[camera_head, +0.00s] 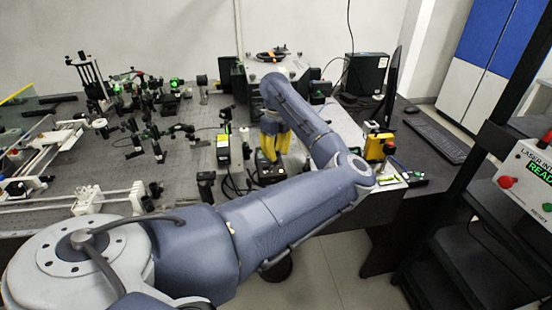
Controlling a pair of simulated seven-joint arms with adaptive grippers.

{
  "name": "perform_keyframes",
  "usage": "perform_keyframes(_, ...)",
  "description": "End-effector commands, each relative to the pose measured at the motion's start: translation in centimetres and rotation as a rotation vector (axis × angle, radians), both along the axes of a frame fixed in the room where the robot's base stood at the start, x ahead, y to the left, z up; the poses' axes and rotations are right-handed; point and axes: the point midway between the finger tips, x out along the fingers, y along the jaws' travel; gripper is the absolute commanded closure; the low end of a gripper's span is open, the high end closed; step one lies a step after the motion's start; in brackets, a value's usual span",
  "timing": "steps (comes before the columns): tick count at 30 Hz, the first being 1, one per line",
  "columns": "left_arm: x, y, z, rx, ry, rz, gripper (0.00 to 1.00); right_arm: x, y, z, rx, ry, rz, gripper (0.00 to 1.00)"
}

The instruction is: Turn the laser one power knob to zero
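My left arm comes in from the lower left and folds back over the bench. Its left gripper (273,149), with yellow fingers, points down over a small black box (269,171) near the front edge of the bench. The fingertips are close to the box top; I cannot tell whether they touch it. The finger gap is too small to read. No knob labelled as laser one power can be made out; it may be hidden by the fingers. My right gripper is not in view.
Optics and cables crowd the bench (110,171) on the left. A yellow device (378,144), monitor (391,88) and keyboard (436,139) are to the right. A white panel (527,172) reading "READ..." with a red button is at the right edge.

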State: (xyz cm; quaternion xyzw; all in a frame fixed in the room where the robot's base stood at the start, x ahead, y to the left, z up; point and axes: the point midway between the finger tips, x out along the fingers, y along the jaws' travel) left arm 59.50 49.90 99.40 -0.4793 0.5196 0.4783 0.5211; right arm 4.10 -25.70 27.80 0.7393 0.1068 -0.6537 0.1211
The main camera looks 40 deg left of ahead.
Motion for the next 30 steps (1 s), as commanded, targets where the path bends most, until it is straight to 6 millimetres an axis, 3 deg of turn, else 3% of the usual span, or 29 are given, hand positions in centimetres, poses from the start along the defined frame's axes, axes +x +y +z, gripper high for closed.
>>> perform_keyframes(9, 0.0, 0.0, -2.4, 0.001, 0.0, 0.0, 0.74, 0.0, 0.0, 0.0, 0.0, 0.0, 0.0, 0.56)
perform_keyframes(21, 0.0, 0.0, -2.6, 0.0, 0.0, 0.0, 0.72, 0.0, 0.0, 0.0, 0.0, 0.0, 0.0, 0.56)
perform_keyframes(28, 0.0, 0.0, -2.6, 0.001, 0.0, 0.0, 0.99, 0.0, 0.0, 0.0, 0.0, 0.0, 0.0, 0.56)
perform_keyframes(30, 0.0, 0.0, -2.6, 0.0, 0.0, 0.0, 1.0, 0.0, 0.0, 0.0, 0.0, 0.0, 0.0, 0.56)
